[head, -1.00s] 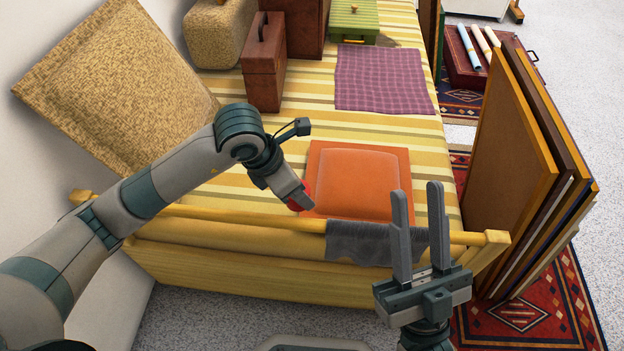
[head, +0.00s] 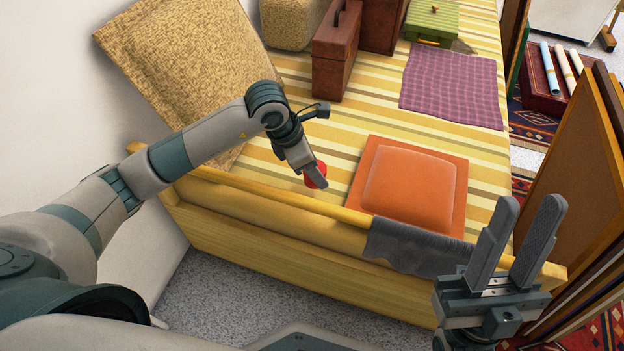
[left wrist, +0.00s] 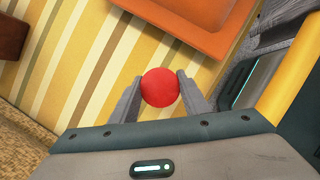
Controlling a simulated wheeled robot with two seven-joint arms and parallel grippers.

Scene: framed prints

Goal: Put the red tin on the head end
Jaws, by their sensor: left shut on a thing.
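The red tin (head: 315,175) is between the fingers of my left gripper (head: 312,178), which is shut on it. In the left wrist view the round red tin (left wrist: 160,87) shows between the two grey fingers. It is over the striped cover (head: 340,125) of the bed, left of the orange cushion (head: 410,185); I cannot tell whether it touches the cover. A yellow rail (head: 270,198) runs along the bed's near end. A large tan cushion (head: 180,75) leans at the left. My right gripper (head: 512,245) is open and empty, by the rail's right end.
A grey cloth (head: 415,248) hangs over the rail. A brown case (head: 337,55), a green box (head: 432,22) and a purple checked cloth (head: 453,87) are farther back on the bed. Framed boards (head: 575,170) stand at the right. Striped cover is bare around the tin.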

